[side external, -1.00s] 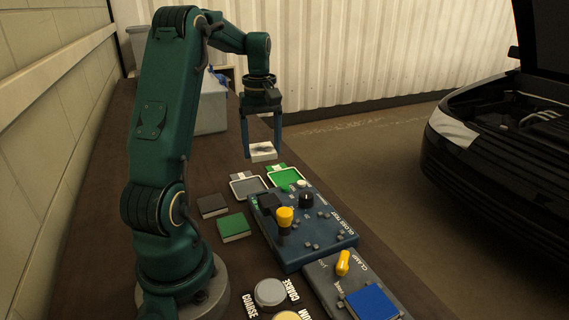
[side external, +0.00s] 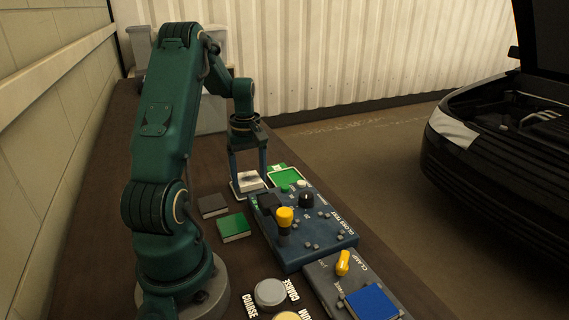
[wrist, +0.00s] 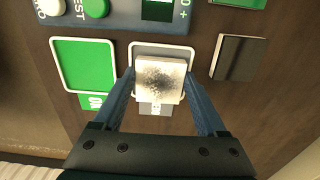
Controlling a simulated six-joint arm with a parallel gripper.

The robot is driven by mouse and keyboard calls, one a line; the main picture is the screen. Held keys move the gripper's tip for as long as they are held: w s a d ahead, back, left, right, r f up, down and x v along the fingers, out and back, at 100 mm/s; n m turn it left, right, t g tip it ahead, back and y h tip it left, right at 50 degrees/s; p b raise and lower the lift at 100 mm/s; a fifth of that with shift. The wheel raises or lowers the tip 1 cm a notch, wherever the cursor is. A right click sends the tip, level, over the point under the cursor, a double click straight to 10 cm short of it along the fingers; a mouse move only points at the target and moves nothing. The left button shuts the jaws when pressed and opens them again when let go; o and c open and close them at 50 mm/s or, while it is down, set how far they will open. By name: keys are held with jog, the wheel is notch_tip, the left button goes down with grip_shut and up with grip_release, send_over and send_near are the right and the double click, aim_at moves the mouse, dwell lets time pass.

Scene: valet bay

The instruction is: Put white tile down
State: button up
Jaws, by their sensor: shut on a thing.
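The white tile (side external: 249,181) has a dark speckled smudge on its top face, which shows clearly in the wrist view (wrist: 160,82). My gripper (side external: 248,180) points down with its two blue fingers on either side of the tile, shut on it. The tile is over the grey pad with a pale rim (wrist: 165,48), low down; I cannot tell whether it touches the pad. The tile hides most of that pad. The green pad with a white rim (side external: 286,177) lies beside it, empty, and is at the left in the wrist view (wrist: 84,64).
A dark tile (side external: 212,205) and a green tile (side external: 234,227) lie on the brown bench nearby. The blue gloss test box (side external: 318,245) with knobs stands close to the pads. A grey clamp unit (side external: 325,276) and a blue square (side external: 372,303) are nearer the camera.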

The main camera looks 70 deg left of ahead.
jog(key=shift+f, duration=0.4)
jog(key=shift+f, duration=0.2)
jog(key=o, duration=1.5)
jog(key=shift+r, duration=0.1)
